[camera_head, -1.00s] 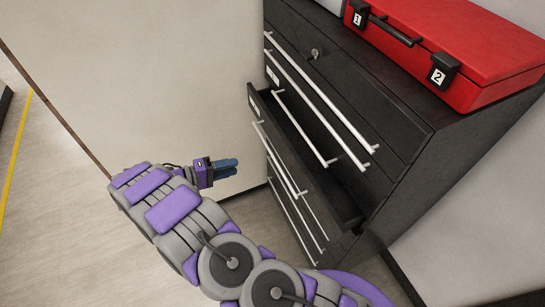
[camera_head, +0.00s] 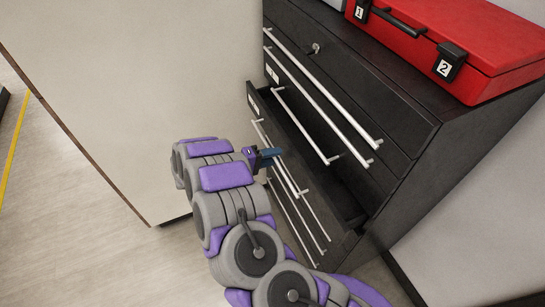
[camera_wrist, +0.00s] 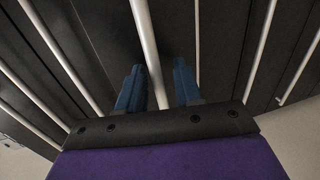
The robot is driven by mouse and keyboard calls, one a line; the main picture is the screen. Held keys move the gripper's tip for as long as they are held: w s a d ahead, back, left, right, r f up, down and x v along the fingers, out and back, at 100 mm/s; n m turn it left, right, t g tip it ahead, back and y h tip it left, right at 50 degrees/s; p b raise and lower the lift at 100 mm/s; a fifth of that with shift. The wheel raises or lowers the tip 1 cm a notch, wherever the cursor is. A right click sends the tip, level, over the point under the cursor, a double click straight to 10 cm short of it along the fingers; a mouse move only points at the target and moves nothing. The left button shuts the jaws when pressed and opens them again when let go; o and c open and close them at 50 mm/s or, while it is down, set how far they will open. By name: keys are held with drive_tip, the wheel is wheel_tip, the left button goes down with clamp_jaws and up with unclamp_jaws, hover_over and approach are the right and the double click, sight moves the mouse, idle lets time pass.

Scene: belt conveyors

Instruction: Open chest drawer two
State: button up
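A black chest of drawers (camera_head: 400,130) stands at the right, with long silver bar handles. One middle drawer (camera_head: 350,205) is pulled partly out, its inside visible; the drawers above it look shut. The small labels on the drawer fronts are too small to read, so I cannot tell which is drawer two. My gripper (camera_head: 268,157) is at the chest's front left, by a lower silver handle (camera_head: 259,131). In the wrist view my gripper (camera_wrist: 157,88) has its blue fingers apart, with a silver bar (camera_wrist: 146,45) showing between them. Contact is not clear.
A red case (camera_head: 465,45) with latches marked 1 and 2 lies on top of the chest. A keyed lock (camera_head: 315,47) is on the top drawer. A pale wall panel (camera_head: 130,90) stands at the left, with open floor (camera_head: 70,220) beside it.

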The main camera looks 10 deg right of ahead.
drive_tip(key=shift+d, duration=0.2)
drive_tip(key=shift+c, duration=0.4)
clamp_jaws()
